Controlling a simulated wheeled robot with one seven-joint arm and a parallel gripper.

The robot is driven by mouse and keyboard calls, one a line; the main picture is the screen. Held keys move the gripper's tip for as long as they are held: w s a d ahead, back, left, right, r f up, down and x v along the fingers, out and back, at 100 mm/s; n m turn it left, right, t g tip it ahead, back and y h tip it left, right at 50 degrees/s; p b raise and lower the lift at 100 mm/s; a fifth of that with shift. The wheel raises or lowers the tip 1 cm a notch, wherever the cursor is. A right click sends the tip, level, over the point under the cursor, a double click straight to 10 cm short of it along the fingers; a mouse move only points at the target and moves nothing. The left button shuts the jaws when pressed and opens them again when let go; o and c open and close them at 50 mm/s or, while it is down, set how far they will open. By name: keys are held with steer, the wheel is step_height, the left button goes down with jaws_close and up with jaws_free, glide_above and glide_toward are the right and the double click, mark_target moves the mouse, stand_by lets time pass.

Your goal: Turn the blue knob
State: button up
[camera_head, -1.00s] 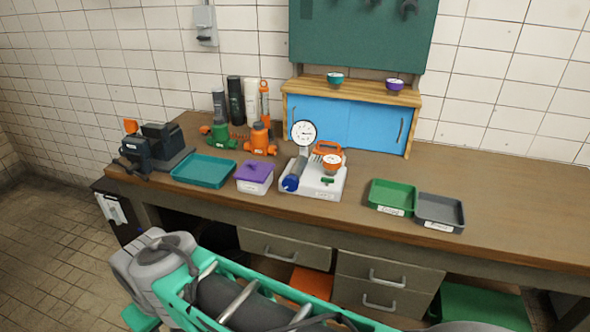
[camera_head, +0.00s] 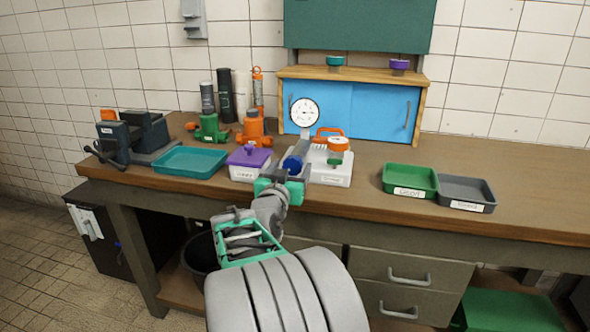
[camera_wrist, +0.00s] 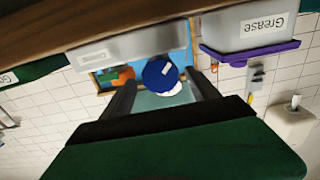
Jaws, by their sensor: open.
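The blue knob (camera_head: 292,165) is on the front end of a grey pipe piece on a white base (camera_head: 334,176), with a round white gauge (camera_head: 305,112) above. My gripper (camera_head: 284,177) is at the table's front edge, open, its fingers pointing at the knob. In the wrist view the blue knob (camera_wrist: 159,73) appears between the two finger ends of my gripper (camera_wrist: 160,92). I cannot tell whether the fingers touch it.
A white box with a purple lid (camera_head: 248,163) stands close left of the knob. A teal tray (camera_head: 190,161) is farther left. Green (camera_head: 410,180) and grey (camera_head: 466,191) trays lie to the right. An orange-capped part (camera_head: 338,145) stands on the base, right of the knob.

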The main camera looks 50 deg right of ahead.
mark_target(295, 159)
steer(key=x, duration=0.5)
steer(key=shift+w+d, duration=0.25)
steer(key=c, duration=1.3)
steer(key=shift+f+m+b, duration=0.25)
steer(key=shift+m+b, duration=0.05)
steer(key=shift+b, duration=0.7)
steer(key=shift+c, duration=0.3)
steer(key=shift+r, duration=0.25)
